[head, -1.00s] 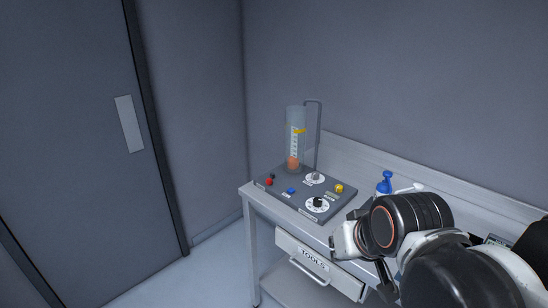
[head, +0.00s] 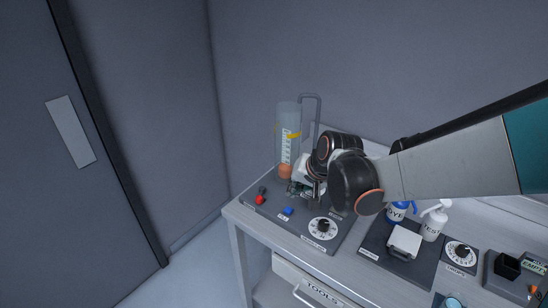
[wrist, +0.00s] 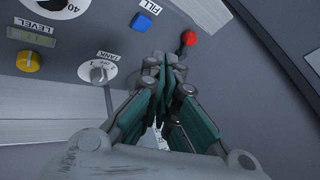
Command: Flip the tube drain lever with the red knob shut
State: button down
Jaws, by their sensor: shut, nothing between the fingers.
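The red knob (head: 260,199) of the drain lever is at the left front of the grey control panel (head: 290,226), by the base of the clear tube (head: 287,130). In the wrist view the red knob (wrist: 189,38) shows just beyond my fingertips, slightly right of them. My gripper (head: 297,188) is shut and empty, near the tube's base and to the right of the red knob. In the wrist view my gripper (wrist: 166,72) has its teal fingers together. A gap to the knob seems to show. The fingers hide most of the lever's base.
A bent pipe (head: 318,110) rises behind the tube. Bottles (head: 434,220) stand right of the panel.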

aim_at(259, 198)
jog(key=b+x, duration=0.3)
jog(key=x, duration=0.7)
jog(key=shift+w+f, duration=0.1)
jog(key=a, duration=0.1)
jog(key=a+b, duration=0.1)
jog(key=w+a, duration=0.1)
jog(key=shift+f, duration=0.35)
jog(key=shift+w+a, duration=0.3)
jog(key=shift+a, duration=0.05)
jog(key=shift+s+a+m+t+h+b, duration=0.15)
jog(key=shift+a+m+h, duration=0.15)
jog(key=shift+m, duration=0.25)
jog(key=shift+s+a+m+t+h+b, duration=0.15)
jog(key=shift+a+m+h, duration=0.15)
jog(key=shift+m, duration=0.25)
jog(key=shift+a+m+h, duration=0.3)
jog(key=shift+a+m, duration=0.05)
jog(key=shift+m, duration=0.15)
jog(key=shift+a, duration=0.8)
